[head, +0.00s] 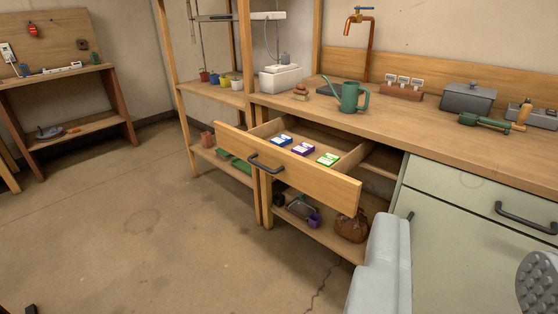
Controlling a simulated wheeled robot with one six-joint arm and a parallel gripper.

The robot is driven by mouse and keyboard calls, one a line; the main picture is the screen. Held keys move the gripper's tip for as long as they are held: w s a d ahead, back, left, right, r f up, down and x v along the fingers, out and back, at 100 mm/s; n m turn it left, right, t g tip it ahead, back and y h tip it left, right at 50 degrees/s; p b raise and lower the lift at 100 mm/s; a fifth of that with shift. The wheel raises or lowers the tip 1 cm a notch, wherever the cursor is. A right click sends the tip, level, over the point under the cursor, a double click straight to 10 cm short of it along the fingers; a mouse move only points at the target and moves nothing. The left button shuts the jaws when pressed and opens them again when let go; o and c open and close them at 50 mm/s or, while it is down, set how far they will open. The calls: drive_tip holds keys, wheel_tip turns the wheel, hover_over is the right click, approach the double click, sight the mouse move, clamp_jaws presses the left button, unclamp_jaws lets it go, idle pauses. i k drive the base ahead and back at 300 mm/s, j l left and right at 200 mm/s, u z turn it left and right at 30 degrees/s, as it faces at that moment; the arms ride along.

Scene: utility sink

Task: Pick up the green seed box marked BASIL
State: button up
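A green seed box (328,159) with a white label lies in the open wooden drawer (290,170), at the right of a short row. A purple box (303,149) and a blue box (281,140) lie to its left. The print on the labels is too small to read. My gripper (462,258) shows at the bottom right, with a pale grey finger on the left and a studded grey pad at the right edge. The two stand wide apart with nothing between them. The gripper is in front of the green cabinet, right of the drawer and apart from the boxes.
The drawer sticks out below the wooden worktop (420,125). On the worktop are a green watering can (350,96), a grey lidded box (468,98) and a green tool (490,121). A shelf below the drawer holds a brown bag (352,227). The floor at left is clear.

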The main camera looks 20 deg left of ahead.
sight(328, 159)
drive_tip(key=i+l+u, duration=0.1)
drive_tip(key=u, duration=0.35)
drive_tip(key=i+l+u, duration=0.15)
drive_tip(key=u, duration=0.3)
drive_tip(key=i+l+u, duration=0.1)
drive_tip(key=l, duration=0.25)
drive_tip(key=i+l, duration=0.2)
drive_tip(key=l, duration=0.2)
drive_tip(key=i+l+u, duration=0.15)
drive_tip(key=l, duration=0.2)
drive_tip(key=i+l+u, duration=0.1)
drive_tip(key=l, duration=0.3)
drive_tip(key=i+l+u, duration=0.1)
drive_tip(key=l, duration=0.3)
